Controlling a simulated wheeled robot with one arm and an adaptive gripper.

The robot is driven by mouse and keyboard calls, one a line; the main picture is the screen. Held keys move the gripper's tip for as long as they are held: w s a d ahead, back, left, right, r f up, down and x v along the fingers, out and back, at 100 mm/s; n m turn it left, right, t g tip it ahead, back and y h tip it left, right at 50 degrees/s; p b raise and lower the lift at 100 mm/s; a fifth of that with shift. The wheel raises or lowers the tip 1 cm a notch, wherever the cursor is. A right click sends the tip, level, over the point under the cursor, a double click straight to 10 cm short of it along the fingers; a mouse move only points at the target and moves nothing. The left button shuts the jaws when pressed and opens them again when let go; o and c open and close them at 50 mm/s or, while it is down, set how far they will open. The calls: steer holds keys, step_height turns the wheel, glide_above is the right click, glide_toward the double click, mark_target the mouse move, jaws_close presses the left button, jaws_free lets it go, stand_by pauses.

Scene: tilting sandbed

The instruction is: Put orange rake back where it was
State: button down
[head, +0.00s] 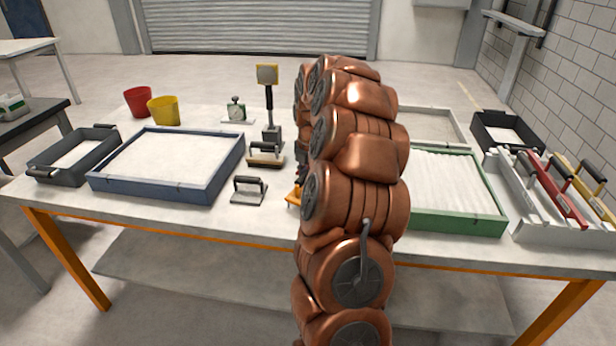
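An orange piece (294,197), probably part of the orange rake, shows at the left edge of my copper arm, at table height. The rest of it is hidden behind the arm. My gripper is almost wholly hidden by the arm; a dark sliver above the orange piece may be part of it. I cannot tell whether its fingers are shut on the rake. A pale grey rack (545,228) at the right end of the table holds a red tool (556,192) and a yellow tool (590,185), both with dark handles. An empty stretch shows to the left of the red tool.
A blue-framed sandbed (170,198) is at left and a green-framed one (455,222) at right. A grey tray (48,172), red cup (138,101), yellow cup (164,110), dial instrument (236,110), upright stand (269,100), two handled tools (249,190) (265,158) and dark bin (507,133) surround them.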

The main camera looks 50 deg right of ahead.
steer(key=shift+f, duration=0.55)
steer(key=c, duration=1)
jaws_free()
step_height(320, 180, up, 12)
steer(key=s+a+b, duration=0.1)
steer(key=shift+s, duration=0.4)
